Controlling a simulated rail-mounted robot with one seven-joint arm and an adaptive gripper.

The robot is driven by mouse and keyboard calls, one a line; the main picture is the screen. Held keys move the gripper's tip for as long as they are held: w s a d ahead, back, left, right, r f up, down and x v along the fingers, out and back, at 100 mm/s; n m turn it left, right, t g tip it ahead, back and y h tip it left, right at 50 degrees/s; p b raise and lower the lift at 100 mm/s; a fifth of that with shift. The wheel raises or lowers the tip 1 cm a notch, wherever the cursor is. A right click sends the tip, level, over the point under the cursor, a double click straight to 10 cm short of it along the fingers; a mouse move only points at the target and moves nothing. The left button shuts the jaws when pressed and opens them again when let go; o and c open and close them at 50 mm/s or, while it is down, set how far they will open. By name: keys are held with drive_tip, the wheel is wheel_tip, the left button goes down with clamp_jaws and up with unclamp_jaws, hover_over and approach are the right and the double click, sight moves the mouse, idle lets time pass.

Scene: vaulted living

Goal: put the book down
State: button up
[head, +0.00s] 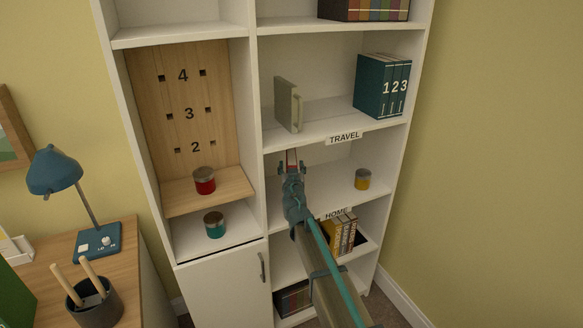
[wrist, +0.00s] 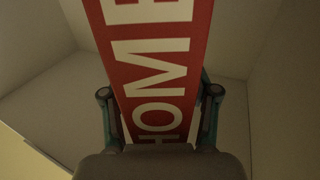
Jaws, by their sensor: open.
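My gripper (head: 292,161) reaches into the middle shelf bay, above the shelf edge with the HOME label (head: 337,212). A red book (wrist: 155,60) with white HOME lettering stands between my two open fingers in the wrist view (wrist: 160,115). In the head view only a little red shows at my fingertips; my gripper hides the rest. A finger lies on each side of the book near its lower end. I cannot tell whether the fingers touch it or whether it rests on the shelf.
A yellow jar (head: 362,179) stands right in the same bay. Above, the TRAVEL shelf (head: 325,130) holds a grey-green book (head: 285,103) and teal numbered volumes (head: 375,85). Yellow and dark books (head: 343,235) stand below. Red (head: 204,181) and teal (head: 214,225) jars are left.

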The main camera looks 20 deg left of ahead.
drive_tip(key=b+v, duration=0.3)
drive_tip(key=v, duration=0.9)
drive_tip(key=w+d+f+m+g+h, duration=0.1)
drive_tip(key=d+f+m+g+h, duration=0.4)
drive_tip(key=d+f, duration=1.6)
drive_tip(key=s+d+f+g+h, duration=0.1)
drive_tip(key=s+d+f+h, duration=0.15)
drive_tip(key=d+f, duration=0.3)
drive_tip(key=s+d+f+n+g+h, duration=0.1)
drive_tip(key=s+d+f, duration=0.25)
drive_tip(key=f, duration=0.25)
drive_tip(key=s+d+f+g+h, duration=0.1)
drive_tip(key=s+d+f+h, duration=0.1)
drive_tip(key=d+f, duration=0.35)
drive_tip(key=s+d+f+g, duration=0.4)
drive_tip(key=s+d+f, duration=0.25)
drive_tip(key=s, duration=0.35)
drive_tip(key=s+d+f+g, duration=0.45)
drive_tip(key=s+f, duration=0.35)
drive_tip(key=s, duration=0.2)
drive_tip(key=s+f+g+y, duration=0.1)
drive_tip(key=s+f+g, duration=0.1)
drive_tip(key=s, duration=0.9)
drive_tip(key=s+f+g+y, duration=0.1)
drive_tip(key=s+g, duration=0.3)
drive_tip(key=s, duration=0.8)
drive_tip(key=shift+s+f+m+g+y, duration=0.3)
drive_tip(key=shift+f+m+g+y, duration=0.1)
drive_tip(key=shift+y, duration=0.15)
